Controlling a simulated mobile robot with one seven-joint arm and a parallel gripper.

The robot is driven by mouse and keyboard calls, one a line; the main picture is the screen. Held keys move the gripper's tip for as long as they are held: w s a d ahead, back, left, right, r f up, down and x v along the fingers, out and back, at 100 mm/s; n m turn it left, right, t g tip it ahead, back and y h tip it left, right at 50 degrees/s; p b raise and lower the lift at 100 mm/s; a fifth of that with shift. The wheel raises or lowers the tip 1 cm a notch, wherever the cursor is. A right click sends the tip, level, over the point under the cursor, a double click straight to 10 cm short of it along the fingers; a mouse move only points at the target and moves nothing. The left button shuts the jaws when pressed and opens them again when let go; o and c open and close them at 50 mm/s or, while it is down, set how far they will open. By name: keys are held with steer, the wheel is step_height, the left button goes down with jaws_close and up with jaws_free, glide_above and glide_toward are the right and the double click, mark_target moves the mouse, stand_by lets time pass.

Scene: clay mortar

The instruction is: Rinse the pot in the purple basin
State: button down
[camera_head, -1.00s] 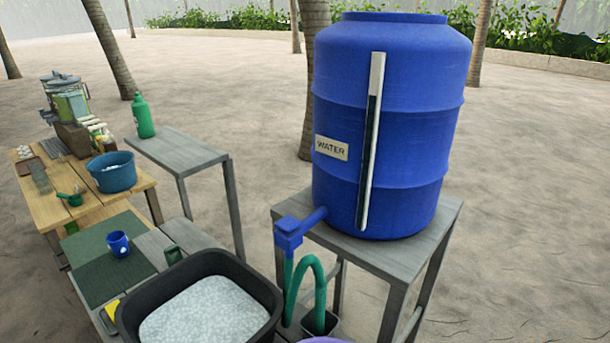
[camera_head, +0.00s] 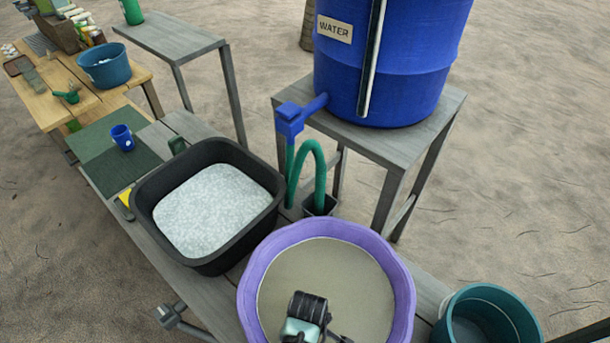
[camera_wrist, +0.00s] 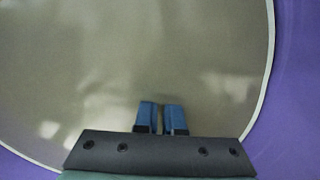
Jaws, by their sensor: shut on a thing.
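The purple basin (camera_head: 405,285) stands on the low bench and is full of murky grey-brown water (camera_head: 335,265). Its purple wall (camera_wrist: 300,80) also shows in the wrist view. My gripper (camera_wrist: 163,108) is over the basin, inside its rim, with its blue fingers pointing down at the water. The fingers are close together with a narrow gap. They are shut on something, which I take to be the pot. No pot shows clearly in either view; the fingertips' hold is hidden. In the head view, my wrist covers the near part of the basin.
A black tub (camera_head: 150,225) of pale granules stands left of the basin. A teal bucket (camera_head: 485,300) is at its right. Behind are a green hose (camera_head: 320,165) and a blue water barrel (camera_head: 420,60) on a stand. A blue mug (camera_head: 122,138) and a blue tub (camera_head: 105,68) stand farther left.

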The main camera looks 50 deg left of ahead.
steer(key=shift+s+a, duration=0.3)
steer(key=shift+a, duration=0.3)
steer(key=shift+s+a, duration=0.3)
steer(key=shift+a, duration=0.25)
steer(key=shift+w+d+p, duration=0.3)
steer(key=shift+d+p, duration=0.2)
steer(key=shift+d, duration=0.1)
steer(key=shift+r, duration=0.1)
step_height(320, 180, up, 16)
steer(key=p, duration=1.6)
steer(key=shift+r, duration=0.2)
stand_by(0.6)
